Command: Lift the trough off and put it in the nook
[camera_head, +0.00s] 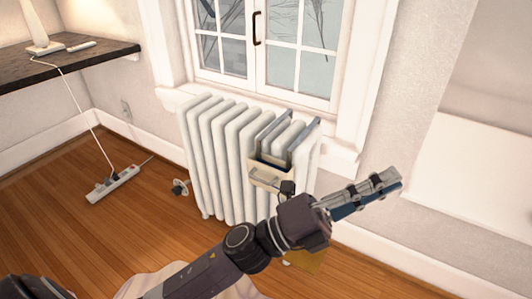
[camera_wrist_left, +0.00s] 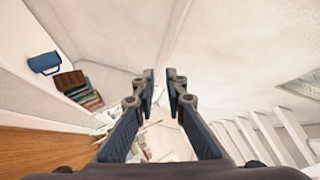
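The trough (camera_head: 268,178) is a small cream container hung on the front of the white radiator by grey-blue hooks over its top. Its dark inside shows, and part of my left arm crosses just below it. My left gripper (camera_head: 392,181) points up and right, to the right of the radiator and apart from the trough. In the left wrist view its fingertips (camera_wrist_left: 163,78) stand a narrow gap apart with nothing between them. The trough cannot be made out there. A pale recess (camera_head: 490,150) is at the right; I cannot tell if it is the nook.
The radiator (camera_head: 217,160) stands under a window (camera_head: 265,45). A dark desk (camera_head: 70,62) is at the left, with a power strip (camera_head: 113,185) and cable on the wooden floor. Books (camera_wrist_left: 82,88) and a blue object (camera_wrist_left: 44,63) show in the wrist view.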

